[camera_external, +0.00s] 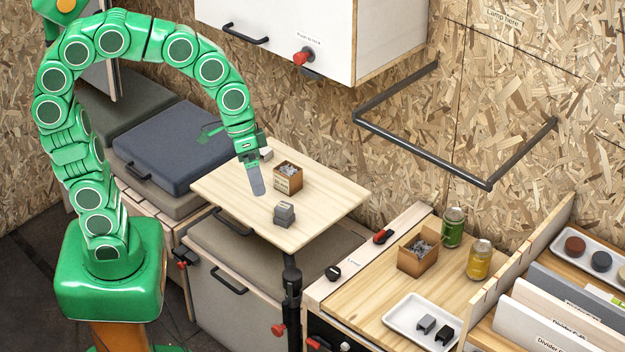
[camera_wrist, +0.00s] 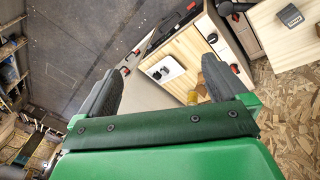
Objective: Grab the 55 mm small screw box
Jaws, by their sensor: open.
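Two open brown boxes holding grey screws show in the external view. The smaller-looking screw box (camera_external: 288,178) stands upright on the pale wooden table, with a label on its front. A larger-looking screw box (camera_external: 418,258) stands on the counter at the lower right. I cannot read the sizes. My gripper (camera_external: 257,187) hangs above the table, just left of the smaller box in the picture, apart from it and empty. In the wrist view my open gripper (camera_wrist: 160,78) shows two dark fingers wide apart.
A grey block (camera_external: 284,214) sits on the wooden table (camera_external: 325,196), in front of the smaller box. A white cabinet (camera_external: 290,30) hangs above. Two cans (camera_external: 454,228) and a white tray (camera_external: 420,322) stand on the counter.

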